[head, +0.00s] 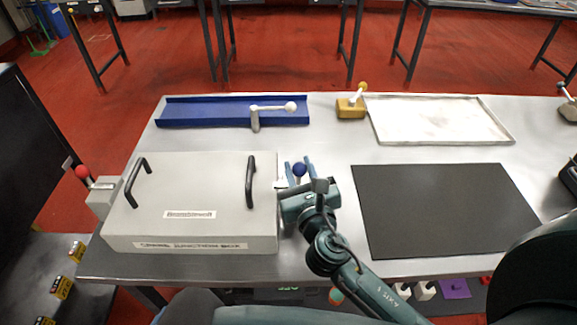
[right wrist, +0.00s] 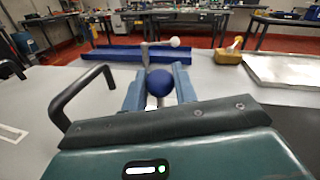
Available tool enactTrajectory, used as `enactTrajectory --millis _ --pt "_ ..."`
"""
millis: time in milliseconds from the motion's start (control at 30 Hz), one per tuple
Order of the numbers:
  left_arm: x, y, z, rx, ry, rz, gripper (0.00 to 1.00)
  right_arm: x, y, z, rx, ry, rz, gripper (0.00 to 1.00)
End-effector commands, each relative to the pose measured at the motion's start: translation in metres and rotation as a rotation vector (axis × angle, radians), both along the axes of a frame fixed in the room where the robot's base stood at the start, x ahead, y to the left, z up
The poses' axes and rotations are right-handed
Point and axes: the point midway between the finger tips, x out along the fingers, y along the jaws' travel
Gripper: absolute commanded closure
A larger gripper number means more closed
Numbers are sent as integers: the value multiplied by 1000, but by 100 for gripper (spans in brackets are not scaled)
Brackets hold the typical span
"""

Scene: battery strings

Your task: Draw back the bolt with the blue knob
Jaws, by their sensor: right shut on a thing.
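The blue knob (head: 299,170) of the bolt is at the right side of the light grey junction box (head: 190,195) in the head view. My right gripper (head: 300,168) is there, shut on the blue knob. In the right wrist view the blue knob (right wrist: 160,83) sits between the two blue-grey fingers. The rest of this bolt is mostly hidden by the gripper. My left gripper does not show in either view.
A red knob (head: 82,172) sticks out at the box's left side. Two black handles (head: 250,182) stand on the lid. Behind are a blue tray (head: 200,112) with a white-knobbed lever (head: 272,108), a yellow block (head: 350,106) and a white tray (head: 440,120). A dark mat (head: 440,210) lies at right.

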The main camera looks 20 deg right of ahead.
Motion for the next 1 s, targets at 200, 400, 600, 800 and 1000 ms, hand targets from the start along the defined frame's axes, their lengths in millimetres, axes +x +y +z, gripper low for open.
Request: enactTrajectory --millis 200,400,600,800,1000 --pt "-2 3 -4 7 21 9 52 -5 -19 0 -4 1 -5 100" --pt "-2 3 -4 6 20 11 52 -5 -20 0 -4 1 -7 100" --pt "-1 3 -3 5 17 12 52 -5 -19 0 -4 1 -6 56" --pt "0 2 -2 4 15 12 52 -5 -18 0 -3 2 -3 52" --pt "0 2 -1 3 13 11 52 -4 -19 1 -3 1 -2 52"
